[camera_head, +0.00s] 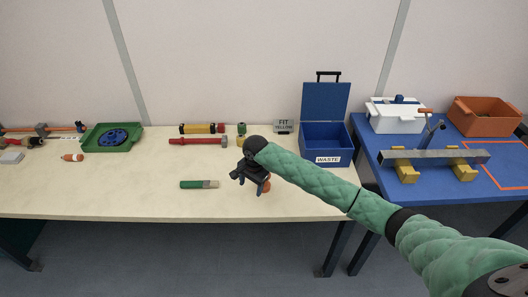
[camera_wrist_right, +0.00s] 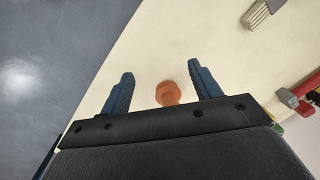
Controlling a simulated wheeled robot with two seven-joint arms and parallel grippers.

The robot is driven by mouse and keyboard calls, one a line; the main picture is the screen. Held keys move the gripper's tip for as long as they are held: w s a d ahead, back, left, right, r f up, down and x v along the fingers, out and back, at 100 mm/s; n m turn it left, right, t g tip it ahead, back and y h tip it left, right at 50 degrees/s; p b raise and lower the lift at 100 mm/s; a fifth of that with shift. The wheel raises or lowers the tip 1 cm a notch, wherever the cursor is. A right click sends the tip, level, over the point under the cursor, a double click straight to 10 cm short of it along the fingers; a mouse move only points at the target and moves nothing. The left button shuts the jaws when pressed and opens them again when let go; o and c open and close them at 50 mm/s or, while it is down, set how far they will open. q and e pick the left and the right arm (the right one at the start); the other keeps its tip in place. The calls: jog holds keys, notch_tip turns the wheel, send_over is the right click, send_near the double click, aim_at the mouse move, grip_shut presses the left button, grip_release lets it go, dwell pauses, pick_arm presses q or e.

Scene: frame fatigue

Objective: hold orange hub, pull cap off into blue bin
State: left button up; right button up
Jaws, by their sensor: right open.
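The orange hub (camera_head: 267,187) is on the pale table, partly hidden by my right gripper (camera_head: 252,183). In the right wrist view the hub (camera_wrist_right: 168,94) shows as a round orange piece between the spread fingers of my right gripper (camera_wrist_right: 160,71), with clear gaps on both sides. That gripper is open and empty, low over the table. I cannot make out a separate cap on the hub. The blue bin (camera_head: 325,153), labelled WASTE, stands behind and right of the gripper with its lid raised. My left gripper is not in view.
A green tray (camera_head: 94,145) holds a blue disc at the left. The table's front edge is close to the gripper.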

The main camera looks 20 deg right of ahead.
jog(key=w+d+r+m, duration=0.1)
jog(key=w+d+r, duration=0.1)
jog(key=r, duration=0.1)
jog(key=w+d+r+m, duration=0.2)
jog(key=r, duration=0.1)
jog(key=w+d+r+m+h, duration=0.1)
jog(key=w+d+r, duration=0.1)
jog(key=d+r, duration=0.1)
jog(key=shift+r+g, duration=0.15)
jog(key=shift+g, duration=0.25)
jog(key=shift+w+m, duration=0.15)
jog(key=shift+m, duration=0.15)
jog(key=shift+d+f, duration=0.1)
jog(key=shift+f, duration=0.15)
notch_tip(320, 180, down, 5)
jog(key=p, duration=0.2)
jog(key=shift+f+p, duration=0.15)
jog(key=shift+p, duration=0.15)
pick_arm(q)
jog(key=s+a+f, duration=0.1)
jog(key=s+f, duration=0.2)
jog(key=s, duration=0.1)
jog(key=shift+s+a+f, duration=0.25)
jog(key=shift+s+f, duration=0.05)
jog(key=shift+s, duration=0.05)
pick_arm(e)
jog(key=shift+f, duration=0.95)
